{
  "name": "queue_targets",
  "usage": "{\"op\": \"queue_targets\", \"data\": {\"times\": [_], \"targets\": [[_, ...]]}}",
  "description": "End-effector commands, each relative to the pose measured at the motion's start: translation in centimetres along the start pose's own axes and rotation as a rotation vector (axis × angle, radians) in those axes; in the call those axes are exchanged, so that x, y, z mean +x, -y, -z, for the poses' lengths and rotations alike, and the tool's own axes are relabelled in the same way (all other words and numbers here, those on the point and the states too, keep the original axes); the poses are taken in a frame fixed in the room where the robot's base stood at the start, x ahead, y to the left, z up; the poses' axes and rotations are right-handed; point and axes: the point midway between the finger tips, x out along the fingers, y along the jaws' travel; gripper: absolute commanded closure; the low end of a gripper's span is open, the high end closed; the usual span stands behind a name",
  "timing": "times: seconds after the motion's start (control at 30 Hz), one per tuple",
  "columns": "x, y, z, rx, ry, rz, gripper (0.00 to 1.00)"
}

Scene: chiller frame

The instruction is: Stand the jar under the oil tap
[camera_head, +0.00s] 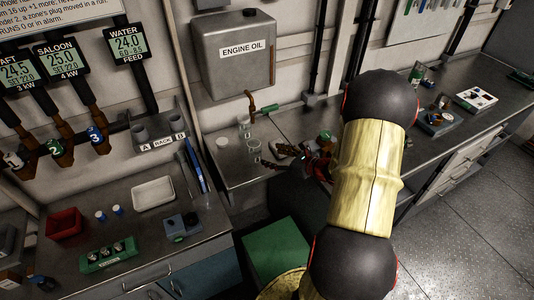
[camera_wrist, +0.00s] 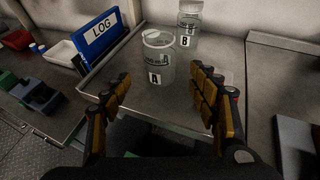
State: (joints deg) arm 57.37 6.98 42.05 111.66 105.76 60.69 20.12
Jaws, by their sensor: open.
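The brown oil tap (camera_head: 250,103) hangs below the grey oil tank, over the metal bench. A clear jar marked A (camera_wrist: 158,62) stands upright near the bench's front; it also shows in the head view (camera_head: 254,151). A second clear jar, marked B (camera_wrist: 188,30), stands behind it, close to the wall; in the head view (camera_head: 244,126) it is just below the tap's spout. My gripper (camera_wrist: 163,98) is open and empty, with jar A ahead of and between its spread fingers, not gripped. In the head view my arm partly hides the gripper (camera_head: 280,158).
The oil tank (camera_head: 237,55) is on the wall. A blue LOG binder (camera_wrist: 98,38) and white tray (camera_wrist: 65,50) lie left of the jars. A green box (camera_head: 275,252) is below the bench front.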

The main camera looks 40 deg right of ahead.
Motion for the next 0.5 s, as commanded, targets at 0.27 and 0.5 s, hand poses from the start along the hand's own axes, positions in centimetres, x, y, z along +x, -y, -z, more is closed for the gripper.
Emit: {"op": "queue_targets", "data": {"times": [0.27, 0.5], "targets": [[0.2, -7.4, -5.5, -0.269, -0.019, -0.200, 0.40], [-4.3, -24.9, -11.8, -1.021, -0.064, -0.662, 0.40]]}}
